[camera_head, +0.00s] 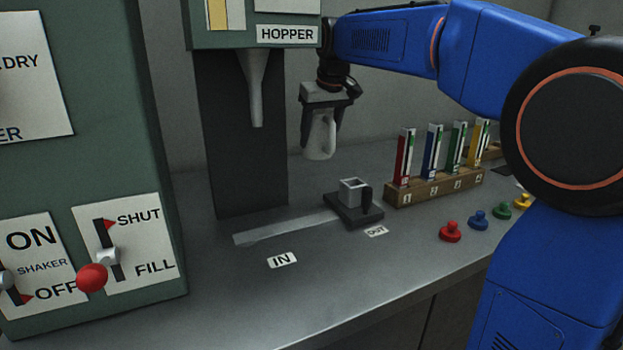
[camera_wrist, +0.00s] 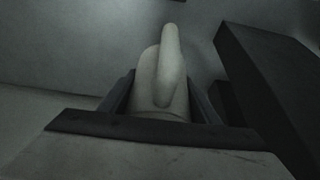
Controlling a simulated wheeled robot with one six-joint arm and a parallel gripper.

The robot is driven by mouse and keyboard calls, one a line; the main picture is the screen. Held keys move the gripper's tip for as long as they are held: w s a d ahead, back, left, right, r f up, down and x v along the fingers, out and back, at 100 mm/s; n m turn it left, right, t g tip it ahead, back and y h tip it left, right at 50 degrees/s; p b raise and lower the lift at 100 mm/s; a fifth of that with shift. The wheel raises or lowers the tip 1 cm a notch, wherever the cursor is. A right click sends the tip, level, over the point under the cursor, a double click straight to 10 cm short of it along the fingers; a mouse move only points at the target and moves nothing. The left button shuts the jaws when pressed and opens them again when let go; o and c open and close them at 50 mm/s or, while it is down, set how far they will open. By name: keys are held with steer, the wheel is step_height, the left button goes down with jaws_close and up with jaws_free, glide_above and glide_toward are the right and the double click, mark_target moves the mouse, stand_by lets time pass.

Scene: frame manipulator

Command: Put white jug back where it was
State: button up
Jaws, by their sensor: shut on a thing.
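The white jug (camera_head: 320,138) hangs upright below my gripper (camera_head: 323,108) in the head view, its handle toward the right. My gripper is shut on the jug and holds it in the air above the counter, to the right of the hopper's spout. In the wrist view the jug (camera_wrist: 160,90) sits between the two fingers (camera_wrist: 162,105), its handle facing the camera. The jug's upper part is partly hidden by the gripper.
A small grey square cup on a dark sliding block (camera_head: 358,212) stands below, at the OUT end of a pale track (camera_head: 285,228). A wooden rack (camera_head: 435,188) with several coloured holders and several coloured knobs (camera_head: 451,232) lies right. The hopper column (camera_head: 240,150) stands left.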

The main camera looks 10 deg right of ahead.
mark_target(327, 147)
steer(key=shift+f, duration=4.75)
steer(key=shift+f, duration=0.1)
steer(key=o, duration=1.3)
steer(key=v, duration=1.2)
steer(key=shift+w, duration=0.1)
